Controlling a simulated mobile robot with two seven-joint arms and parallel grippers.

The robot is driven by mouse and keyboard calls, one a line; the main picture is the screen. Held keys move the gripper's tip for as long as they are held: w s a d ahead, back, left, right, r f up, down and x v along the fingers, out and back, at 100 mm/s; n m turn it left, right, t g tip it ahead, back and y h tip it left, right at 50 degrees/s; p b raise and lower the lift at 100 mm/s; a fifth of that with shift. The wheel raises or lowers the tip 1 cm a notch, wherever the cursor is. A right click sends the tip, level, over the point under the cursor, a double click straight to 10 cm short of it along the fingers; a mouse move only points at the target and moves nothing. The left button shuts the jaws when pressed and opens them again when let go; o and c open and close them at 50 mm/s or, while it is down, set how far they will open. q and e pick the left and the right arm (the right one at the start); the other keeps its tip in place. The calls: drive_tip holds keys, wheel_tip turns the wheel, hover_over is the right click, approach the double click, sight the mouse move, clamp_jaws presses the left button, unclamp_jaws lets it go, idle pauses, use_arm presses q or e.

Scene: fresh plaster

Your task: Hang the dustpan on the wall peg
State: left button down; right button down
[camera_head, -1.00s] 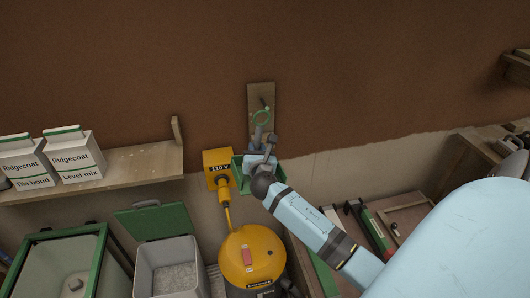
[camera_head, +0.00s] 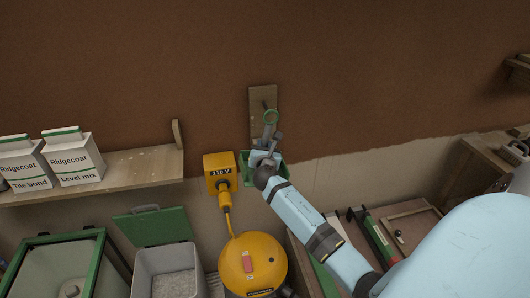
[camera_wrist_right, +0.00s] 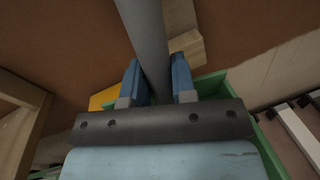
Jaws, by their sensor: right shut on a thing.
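My right gripper (camera_head: 268,147) is shut on the handle, which runs between the two blue fingers in the right wrist view (camera_wrist_right: 155,50). The wall peg sits on a wooden board (camera_head: 260,95); the loop is in front of the board near the peg. I cannot tell whether the loop is around the peg. My gripper and wrist hide part of the pan. My left gripper is out of view.
A yellow 110 V box (camera_head: 219,172) is on the wall just left of the dustpan. A yellow round machine (camera_head: 252,262) stands below. A shelf (camera_head: 140,170) with two bags is at left, a grey bin (camera_head: 168,270) under it. The wall above is clear.

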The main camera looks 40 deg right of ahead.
drive_tip(key=shift+w+a+f+b+x, duration=0.15)
drive_tip(key=shift+b+x, duration=0.4)
drive_tip(key=shift+x, duration=0.55)
drive_tip(key=shift+w+a+f+b+x, duration=0.1)
drive_tip(key=shift+a+b+x, duration=0.1)
drive_tip(key=shift+b+x, duration=0.65)
drive_tip(key=shift+w+a+f+b+x, duration=0.15)
drive_tip(key=shift+b+x, duration=0.15)
drive_tip(key=shift+x, duration=1)
drive_tip(key=c, duration=0.8)
unclamp_jaws()
drive_tip(key=shift+c, duration=0.2)
